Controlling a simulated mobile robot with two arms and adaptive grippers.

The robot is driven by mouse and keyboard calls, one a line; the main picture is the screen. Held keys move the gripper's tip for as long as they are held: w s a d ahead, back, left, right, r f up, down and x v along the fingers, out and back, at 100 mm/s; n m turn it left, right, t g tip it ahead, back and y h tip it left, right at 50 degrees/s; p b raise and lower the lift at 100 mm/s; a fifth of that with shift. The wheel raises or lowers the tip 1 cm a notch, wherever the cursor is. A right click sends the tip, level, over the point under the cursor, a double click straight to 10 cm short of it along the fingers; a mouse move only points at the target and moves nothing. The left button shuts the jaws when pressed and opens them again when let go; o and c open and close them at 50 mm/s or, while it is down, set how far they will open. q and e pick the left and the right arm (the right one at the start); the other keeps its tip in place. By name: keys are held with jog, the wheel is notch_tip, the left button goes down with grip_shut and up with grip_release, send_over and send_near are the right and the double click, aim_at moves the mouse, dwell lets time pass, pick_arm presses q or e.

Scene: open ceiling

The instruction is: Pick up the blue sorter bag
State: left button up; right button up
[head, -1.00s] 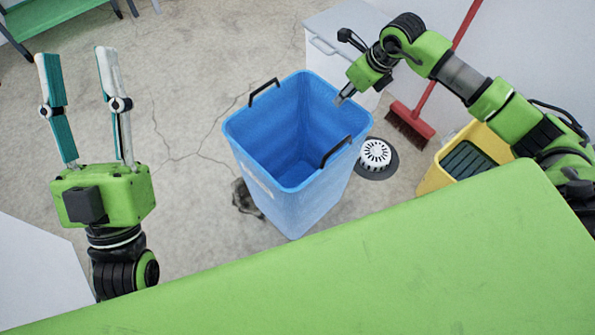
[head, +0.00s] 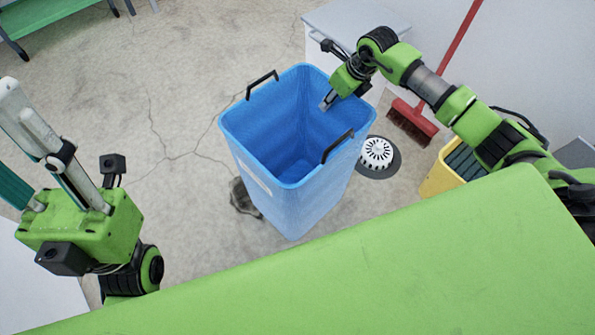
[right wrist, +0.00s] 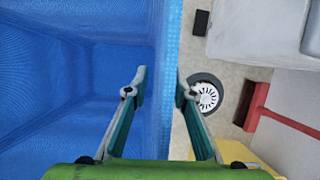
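The blue sorter bag (head: 290,200) is a tall, open-topped, upright bin with two black handles, in the middle of the head view. It looks empty. My right gripper (head: 328,98) is at its far right rim. In the right wrist view, the bag's wall (right wrist: 172,40) runs between the two open fingers of the right gripper (right wrist: 161,78), one finger inside and one outside, with gaps visible. My left gripper (head: 25,165) is at the far left, away from the bag, with its fingers spread and partly cut off by the frame edge.
A white round floor drain (head: 376,153) lies right of the bag. A red broom (head: 413,120) leans behind it, near a yellow bucket (head: 440,178) and a grey-white cabinet (head: 335,22). Cracked concrete floor (head: 190,90) is clear to the left.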

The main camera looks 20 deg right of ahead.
grip_shut()
dwell(0.3)
